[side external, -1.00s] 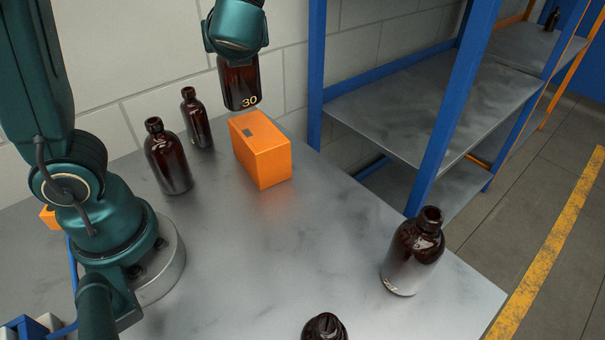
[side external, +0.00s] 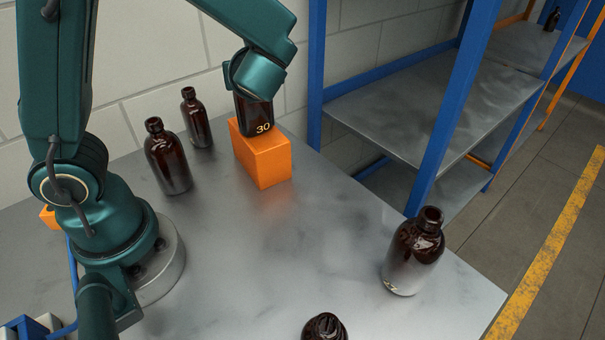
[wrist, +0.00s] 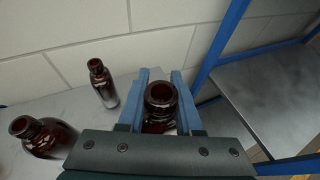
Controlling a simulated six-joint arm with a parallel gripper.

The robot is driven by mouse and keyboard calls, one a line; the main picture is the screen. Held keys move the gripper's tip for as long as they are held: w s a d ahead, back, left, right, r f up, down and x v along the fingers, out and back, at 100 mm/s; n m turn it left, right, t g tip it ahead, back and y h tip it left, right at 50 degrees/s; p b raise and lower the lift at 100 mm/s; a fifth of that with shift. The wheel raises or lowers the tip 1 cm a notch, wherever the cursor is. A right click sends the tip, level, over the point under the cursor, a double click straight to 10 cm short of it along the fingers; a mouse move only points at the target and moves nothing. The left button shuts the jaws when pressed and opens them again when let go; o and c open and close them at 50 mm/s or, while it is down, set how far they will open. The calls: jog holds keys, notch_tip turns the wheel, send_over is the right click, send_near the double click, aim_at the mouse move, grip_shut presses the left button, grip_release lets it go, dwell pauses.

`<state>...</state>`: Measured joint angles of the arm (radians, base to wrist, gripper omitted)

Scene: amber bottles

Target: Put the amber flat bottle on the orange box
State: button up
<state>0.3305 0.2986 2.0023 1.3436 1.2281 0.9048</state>
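The amber flat bottle (side external: 254,116), marked 30, is upright under my gripper, over the top of the orange box (side external: 268,166). Its base looks at or just above the box top; I cannot tell whether they touch. In the wrist view, the bottle's open mouth and neck (wrist: 160,96) sit between the two blue fingers of my gripper (wrist: 160,78), which is shut on it. In the side view the gripper's body hides the bottle's upper part, and the bottle hides part of the box top. The box is hidden in the wrist view.
Two amber bottles stand left of the box: a wider one (side external: 168,160) and a slimmer one (side external: 196,120). Another bottle (side external: 413,255) stands at the table's right edge, and one (side external: 325,328) at the front. A blue-framed shelf (side external: 420,110) stands right. The table's middle is clear.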

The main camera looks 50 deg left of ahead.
jog(key=o, duration=0.4)
jog(key=v, duration=1.2)
jog(key=s+a+f+n+g+h, duration=0.2)
jog(key=s+f+n+g+h, duration=0.25)
jog(key=s+n, duration=0.35)
jog(key=d+n+t+h, duration=0.1)
jog(key=d+n+h, duration=0.1)
jog(key=n, duration=0.3)
jog(key=d+n+t+h, duration=0.1)
jog(key=d+n+h, duration=0.1)
jog(key=n, duration=0.3)
jog(key=d+n+t+h, duration=0.1)
jog(key=n+t+h, duration=0.1)
jog(key=n, duration=0.3)
jog(key=shift+s+d+f+h, duration=0.3)
jog(key=shift+d+h, duration=0.1)
jog(key=shift+h, duration=0.45)
